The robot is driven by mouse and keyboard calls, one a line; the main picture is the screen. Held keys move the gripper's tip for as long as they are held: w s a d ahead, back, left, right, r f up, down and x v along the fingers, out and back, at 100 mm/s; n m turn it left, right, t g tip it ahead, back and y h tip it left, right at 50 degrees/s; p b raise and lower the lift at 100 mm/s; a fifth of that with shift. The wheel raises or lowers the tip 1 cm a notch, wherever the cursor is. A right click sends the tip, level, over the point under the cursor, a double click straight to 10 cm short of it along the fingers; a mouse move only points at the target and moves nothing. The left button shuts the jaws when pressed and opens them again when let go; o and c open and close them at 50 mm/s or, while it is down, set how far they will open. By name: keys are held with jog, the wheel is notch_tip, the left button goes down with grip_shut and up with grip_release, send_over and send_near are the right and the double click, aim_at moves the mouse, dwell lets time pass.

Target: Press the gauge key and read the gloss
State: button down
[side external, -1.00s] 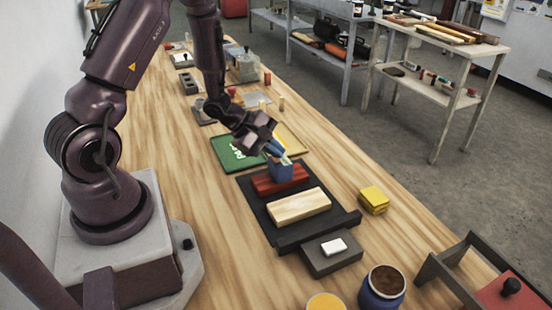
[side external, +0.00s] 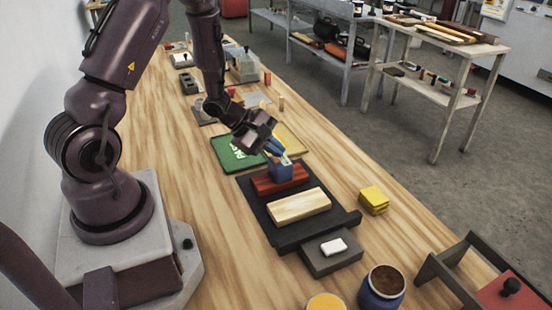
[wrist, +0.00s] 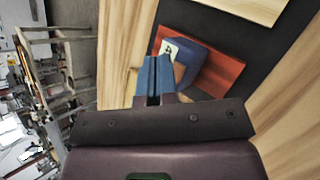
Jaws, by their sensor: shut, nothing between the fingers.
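The blue gauge (side external: 281,173) stands on a red lacquered panel (side external: 264,187) on the dark conveyor bed. In the wrist view the gauge (wrist: 205,70) shows a white patch with a dark mark too small to read. A tan-orange patch (wrist: 180,73) lies beside the fingers; I cannot tell whether it is the key. My gripper (side external: 279,154) is shut and empty, with its blue fingertips right at the top of the gauge. The fingers (wrist: 153,62) cover part of the gauge in the wrist view. I cannot tell whether they touch it.
A pale wood panel (side external: 300,206) lies in front of the red one on the dark bed (side external: 259,218). A grey block with a white top (side external: 333,247), yellow blocks (side external: 373,197), a green mat (side external: 232,154) and an open blue jar (side external: 381,292) are nearby.

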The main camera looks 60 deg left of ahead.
aim_at(275, 160)
jog(key=shift+r, duration=0.35)
jog(key=shift+r, duration=2.55)
jog(key=s+d+r+m+g+h, duration=0.2)
jog(key=s+d+r+m+g, duration=0.4)
jog(key=d+m, duration=0.4)
jog(key=s+d+r+m+t+y, duration=0.1)
jog(key=s+r+m+y, duration=0.2)
jog(key=r+m, duration=0.3)
jog(key=s+d+r+m+t+y, duration=0.1)
jog(key=s+r+m+t+y, duration=0.1)
jog(key=s+r+m, duration=0.3)
notch_tip(275, 160, up, 3)
jog(key=shift+s+d+f+m+y, duration=0.15)
jog(key=shift+s+d+m+y, duration=0.2)
jog(key=shift+m, duration=0.25)
